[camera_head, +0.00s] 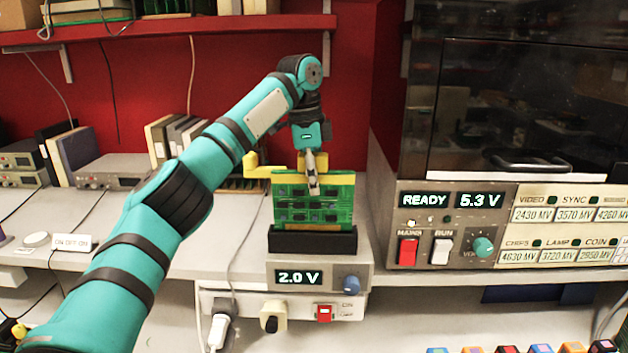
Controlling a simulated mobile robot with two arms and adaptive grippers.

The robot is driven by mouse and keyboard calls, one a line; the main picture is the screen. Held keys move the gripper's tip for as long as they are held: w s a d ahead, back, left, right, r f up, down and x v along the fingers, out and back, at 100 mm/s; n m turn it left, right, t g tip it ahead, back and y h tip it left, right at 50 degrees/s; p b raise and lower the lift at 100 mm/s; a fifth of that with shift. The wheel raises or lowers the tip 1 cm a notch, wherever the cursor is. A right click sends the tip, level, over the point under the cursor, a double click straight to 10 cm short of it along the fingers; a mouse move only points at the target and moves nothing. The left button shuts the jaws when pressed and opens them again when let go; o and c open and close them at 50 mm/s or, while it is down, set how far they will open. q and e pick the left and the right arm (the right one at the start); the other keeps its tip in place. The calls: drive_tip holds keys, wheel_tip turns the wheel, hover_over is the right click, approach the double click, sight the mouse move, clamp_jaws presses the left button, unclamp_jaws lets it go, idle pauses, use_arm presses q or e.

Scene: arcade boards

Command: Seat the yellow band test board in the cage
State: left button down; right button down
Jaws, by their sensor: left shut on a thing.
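The green test board (305,208) stands upright at the middle of the view, with dark chips on its face and yellow along its top. My left gripper (313,178) is shut on the board's top edge, coming down from above. The board's lower edge is right at the black socket (313,243), and I cannot tell whether it is in the socket or just behind or above it. A yellow bracket-like part (262,172) shows at the board's upper left; I cannot tell what it joins. My right gripper is not in view.
The socket sits on a grey unit reading 2.0 V (298,277), with a power strip (275,311) below. A control panel with READY and 5.3 V (452,200) stands right. Books (175,140) and a cabled bench (130,222) are left. A red shelf (170,28) hangs above.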

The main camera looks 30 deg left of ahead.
use_arm(q)
drive_tip(key=shift+f+b, duration=1.05)
drive_tip(key=shift+f, duration=1.4)
drive_tip(key=c, duration=1.2)
unclamp_jaws()
drive_tip(key=r, duration=0.7)
drive_tip(key=a+r, duration=0.1)
drive_tip(key=r, duration=0.2)
drive_tip(key=shift+s+r, duration=0.35)
drive_tip(key=shift+a+r, duration=0.15)
drive_tip(key=shift+r, duration=0.45)
